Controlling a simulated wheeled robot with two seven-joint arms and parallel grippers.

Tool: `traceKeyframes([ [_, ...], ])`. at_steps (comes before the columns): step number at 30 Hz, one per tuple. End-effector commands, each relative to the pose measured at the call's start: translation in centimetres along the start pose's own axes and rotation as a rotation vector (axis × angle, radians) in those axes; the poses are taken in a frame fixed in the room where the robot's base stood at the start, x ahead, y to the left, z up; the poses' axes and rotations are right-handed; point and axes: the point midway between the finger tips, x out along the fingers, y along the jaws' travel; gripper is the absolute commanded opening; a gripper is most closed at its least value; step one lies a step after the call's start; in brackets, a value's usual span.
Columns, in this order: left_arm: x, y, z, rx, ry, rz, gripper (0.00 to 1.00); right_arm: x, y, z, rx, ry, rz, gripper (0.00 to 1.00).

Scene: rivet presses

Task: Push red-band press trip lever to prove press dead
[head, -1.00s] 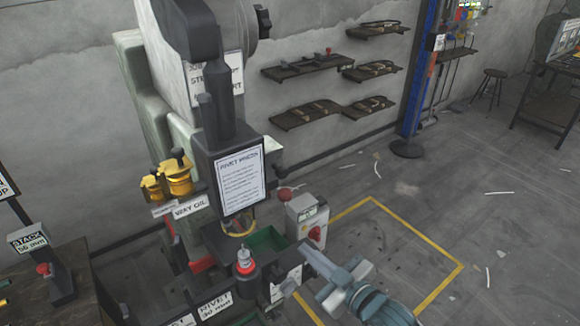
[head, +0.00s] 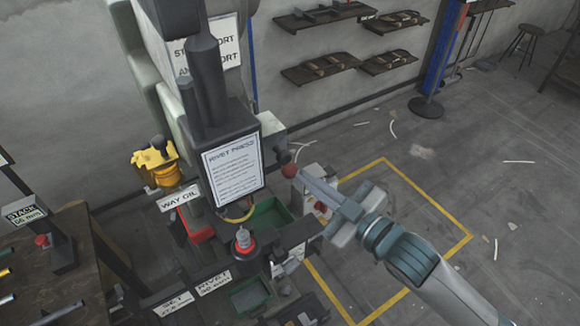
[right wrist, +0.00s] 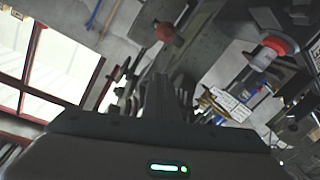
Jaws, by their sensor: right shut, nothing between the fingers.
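The rivet press (head: 232,160) stands left of centre in the head view, with a printed sign on its front. A red ball knob (head: 289,170) sits at the end of a dark lever on its right side. A red ring (head: 245,247) circles the tool below the press head. My right gripper (head: 302,176) is shut and empty, its tips close beside the red knob; I cannot tell whether they touch. In the right wrist view the knob (right wrist: 165,32) shows just beyond the shut fingertips (right wrist: 160,78). My left gripper is not in view.
A pale control box (head: 318,200) stands behind my right gripper, partly hidden. A green tray (head: 268,218) lies below the press head. A bench (head: 60,270) is at the lower left. The yellow-outlined floor (head: 400,225) at right is open.

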Motion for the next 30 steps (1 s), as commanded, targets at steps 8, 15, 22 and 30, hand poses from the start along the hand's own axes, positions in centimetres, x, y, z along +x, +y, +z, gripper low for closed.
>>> traceKeyframes([
  [8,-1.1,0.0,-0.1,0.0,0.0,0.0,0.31,2.8,0.1,-0.3,0.001,0.001,0.001,0.0],
  [15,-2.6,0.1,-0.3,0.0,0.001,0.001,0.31,6.9,0.2,-0.4,0.001,0.0,0.0,0.0],
  [22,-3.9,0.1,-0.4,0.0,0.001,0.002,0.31,9.4,0.1,1.0,0.001,-0.007,-0.001,0.0],
  [30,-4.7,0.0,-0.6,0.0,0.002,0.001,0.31,8.5,0.1,3.4,0.0,-0.002,0.0,0.0],
])
